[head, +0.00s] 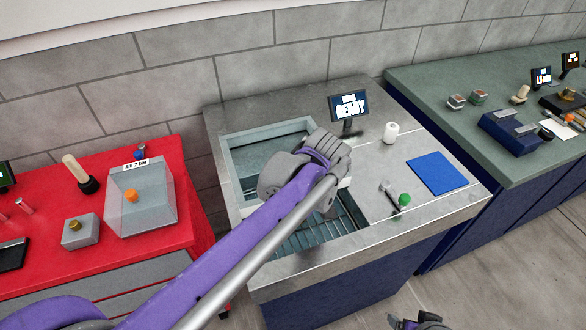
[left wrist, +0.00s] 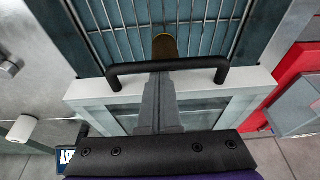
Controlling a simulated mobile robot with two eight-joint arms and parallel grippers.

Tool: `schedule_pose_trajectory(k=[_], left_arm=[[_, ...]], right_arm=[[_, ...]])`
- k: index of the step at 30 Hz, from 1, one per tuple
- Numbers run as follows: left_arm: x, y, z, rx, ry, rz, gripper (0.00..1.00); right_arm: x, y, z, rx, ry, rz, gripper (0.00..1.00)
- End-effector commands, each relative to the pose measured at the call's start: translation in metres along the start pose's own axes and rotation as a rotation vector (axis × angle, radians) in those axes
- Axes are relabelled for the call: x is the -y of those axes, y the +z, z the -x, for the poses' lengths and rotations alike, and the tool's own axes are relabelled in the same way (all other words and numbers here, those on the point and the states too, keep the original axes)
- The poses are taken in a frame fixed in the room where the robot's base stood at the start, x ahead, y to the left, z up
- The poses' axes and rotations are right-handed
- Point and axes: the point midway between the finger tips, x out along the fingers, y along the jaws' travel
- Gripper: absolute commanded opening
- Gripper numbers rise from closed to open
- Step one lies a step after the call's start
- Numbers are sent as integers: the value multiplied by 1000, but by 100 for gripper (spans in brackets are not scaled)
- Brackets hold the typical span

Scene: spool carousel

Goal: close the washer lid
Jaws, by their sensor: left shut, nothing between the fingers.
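The washer (head: 400,205) is a steel-topped unit in the middle of the head view. Its glass lid (head: 268,150) covers the rear of the opening, and the front part stands open over a wire rack (head: 300,240). In the left wrist view, the pale lid frame (left wrist: 250,85) carries a black bar handle (left wrist: 205,64). My left gripper (left wrist: 160,78) is shut and empty, its fingertips at the middle of the handle; I cannot tell whether they touch it. In the head view my arm hides the fingertips. My right gripper (head: 420,322) is partly visible at the bottom edge, its opening unclear.
A screen reading READY (head: 349,106), a white cylinder (head: 391,132), a blue mat (head: 437,173) and a green-topped item (head: 404,200) are on the washer top. A brownish round-ended piece (left wrist: 165,47) shows by the rack. A red bench (head: 190,210) stands left, a green-topped bench (head: 430,85) right.

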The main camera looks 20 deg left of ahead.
Motion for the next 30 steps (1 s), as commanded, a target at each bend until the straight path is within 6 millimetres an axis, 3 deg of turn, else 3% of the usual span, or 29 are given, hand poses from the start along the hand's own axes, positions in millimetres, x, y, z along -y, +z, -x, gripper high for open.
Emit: schedule_pose_trajectory(k=[1,6,12,19,30], left_arm=[[-1,18,8,2,3,-7,0],[0,66,23,2,2,-7,0],[1,107,36,1,2,-5,0],[1,130,42,2,0,-1,0],[1,136,43,4,0,0,0]], right_arm=[[0,-2,3,-1,0,0,82],[0,-7,10,-4,0,0,82],[0,-11,15,-7,0,0,82],[0,-13,17,-8,0,0,82],[0,-13,17,-8,0,0,82]])
